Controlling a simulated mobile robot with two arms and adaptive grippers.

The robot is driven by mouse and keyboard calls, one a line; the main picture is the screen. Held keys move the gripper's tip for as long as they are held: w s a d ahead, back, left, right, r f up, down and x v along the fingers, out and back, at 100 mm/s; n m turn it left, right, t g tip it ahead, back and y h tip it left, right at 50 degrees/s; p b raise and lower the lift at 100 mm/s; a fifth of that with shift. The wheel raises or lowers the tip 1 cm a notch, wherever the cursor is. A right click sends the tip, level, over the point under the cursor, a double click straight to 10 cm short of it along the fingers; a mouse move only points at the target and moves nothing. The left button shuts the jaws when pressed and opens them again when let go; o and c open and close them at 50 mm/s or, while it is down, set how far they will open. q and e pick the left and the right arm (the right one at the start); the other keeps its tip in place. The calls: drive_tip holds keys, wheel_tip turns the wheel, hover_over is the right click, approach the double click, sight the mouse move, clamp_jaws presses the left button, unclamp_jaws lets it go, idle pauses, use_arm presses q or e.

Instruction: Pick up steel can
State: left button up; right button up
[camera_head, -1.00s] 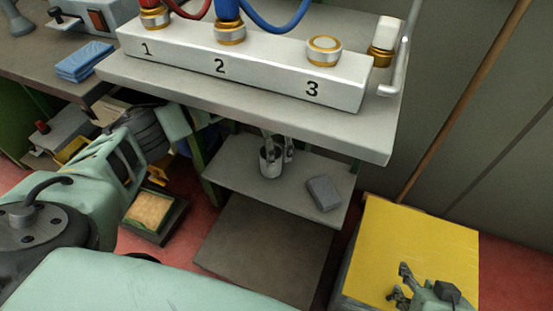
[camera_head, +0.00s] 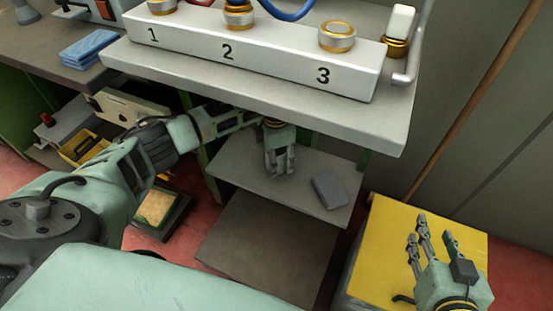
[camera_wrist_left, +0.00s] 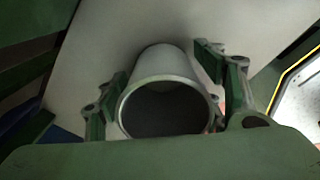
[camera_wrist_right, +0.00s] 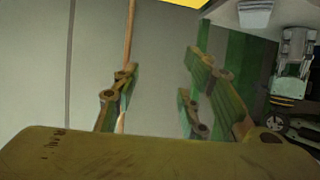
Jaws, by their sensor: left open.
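The steel can (camera_wrist_left: 165,90) shows in the left wrist view as a grey cylinder, its dark open mouth facing the camera. It stands between the fingers of my left gripper (camera_wrist_left: 165,82), which are apart on either side of it. I cannot tell whether a finger touches it. In the head view my left gripper (camera_head: 279,162) points down over the upper shelf under the bench and hides the can. My right gripper (camera_head: 432,232) is open and empty above the yellow-topped box. Its spread fingers also show in the right wrist view (camera_wrist_right: 155,95).
A grey block (camera_head: 329,190) lies on the upper shelf (camera_head: 235,170), right of my left gripper. The bench top (camera_head: 300,115) with a numbered white block (camera_head: 270,55) overhangs this shelf. The yellow-topped box (camera_head: 375,240) stands at the right. A wooden pole (camera_head: 465,105) leans behind it.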

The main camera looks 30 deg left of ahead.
use_arm(q)
drive_tip(key=shift+c, duration=0.5)
drive_tip(key=c, duration=1)
drive_tip(key=shift+r, duration=0.1)
